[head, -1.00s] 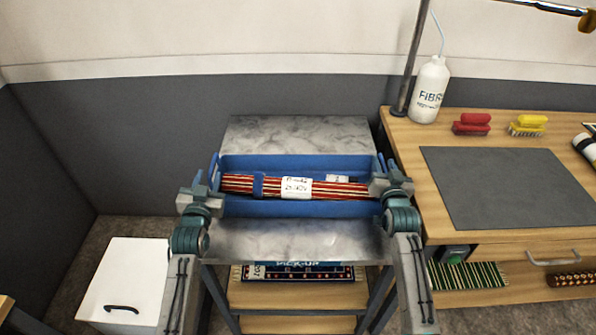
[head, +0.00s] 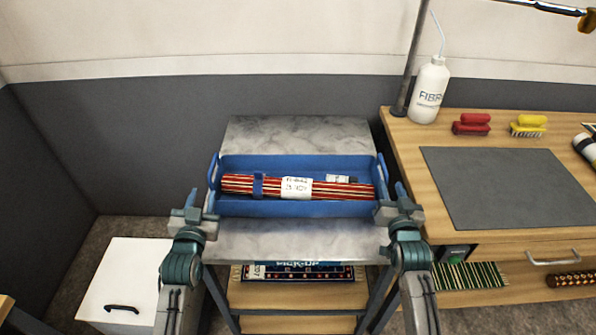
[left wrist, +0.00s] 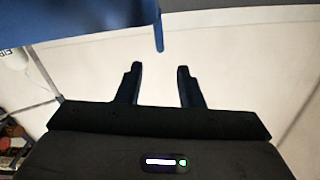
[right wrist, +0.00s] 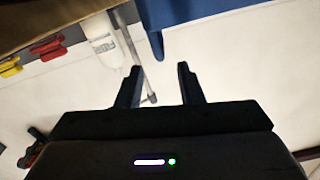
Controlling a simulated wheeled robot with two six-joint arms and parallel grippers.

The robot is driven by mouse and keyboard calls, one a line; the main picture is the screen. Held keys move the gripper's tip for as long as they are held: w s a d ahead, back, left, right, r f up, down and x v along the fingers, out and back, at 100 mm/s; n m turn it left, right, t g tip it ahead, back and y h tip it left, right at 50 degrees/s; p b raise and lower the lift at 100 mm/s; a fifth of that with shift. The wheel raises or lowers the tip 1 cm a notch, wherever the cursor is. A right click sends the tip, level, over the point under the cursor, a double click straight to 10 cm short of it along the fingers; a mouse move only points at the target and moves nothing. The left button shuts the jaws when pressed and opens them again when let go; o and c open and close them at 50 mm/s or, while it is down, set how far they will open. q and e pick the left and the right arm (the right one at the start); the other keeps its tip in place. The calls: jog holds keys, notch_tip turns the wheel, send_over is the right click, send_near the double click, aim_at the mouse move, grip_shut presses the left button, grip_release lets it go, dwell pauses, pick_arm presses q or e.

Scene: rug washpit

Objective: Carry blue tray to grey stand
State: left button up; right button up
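The blue tray (head: 300,208) rests level on the grey marbled top of the grey stand (head: 300,240). A red striped rolled rug (head: 335,189) with a white label and blue band lies in it. My left gripper (head: 203,200) is open and empty, just off the tray's left end. My right gripper (head: 393,200) is open and empty, just off the right end. In the left wrist view a blue tray part (left wrist: 158,30) shows beyond the parted fingers (left wrist: 160,75). The right wrist view also shows blue (right wrist: 185,12) beyond parted fingers (right wrist: 160,75).
A wooden bench (head: 400,150) stands close on the right, with a dark mat (head: 490,185), a white bottle (head: 430,90) and red and yellow brushes. A white box (head: 125,280) is at lower left. A patterned rug (head: 305,273) lies on the shelf below the stand top.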

jog(key=shift+s, duration=1.4)
